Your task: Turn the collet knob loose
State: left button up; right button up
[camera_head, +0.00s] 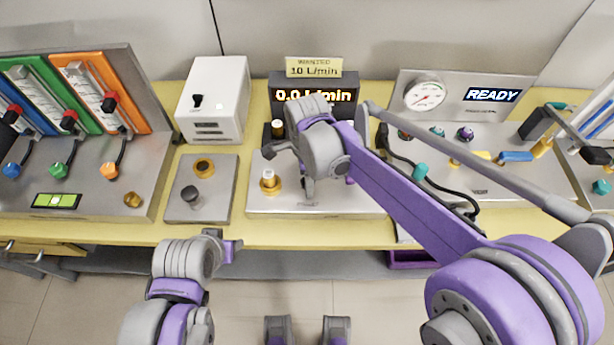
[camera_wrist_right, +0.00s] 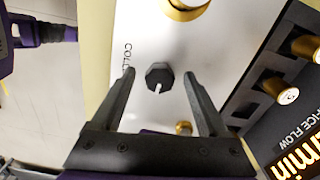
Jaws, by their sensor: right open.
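The collet knob (camera_wrist_right: 158,76) is a small dark faceted knob with a pale slot on a light panel, beside lettering that begins "COLL", in the right wrist view. My right gripper (camera_wrist_right: 160,73) is open, with one dark finger on each side of the knob and gaps on both sides. I cannot tell how far the fingertips are above the panel. In the head view my right gripper (camera_head: 308,190) points down over the middle panel and hides the knob. My left gripper (camera_head: 232,247) is in front of the bench edge, apart from the panel; its fingers are unclear.
The middle panel (camera_head: 260,203) carries a brass fitting (camera_head: 269,182) left of my right gripper. A display (camera_head: 315,95) reading "0.0 L/min" stands behind. A grey plate (camera_head: 215,205) with a dark knob lies left. A gauge panel reading "READY" (camera_head: 491,95) stands right.

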grip_shut()
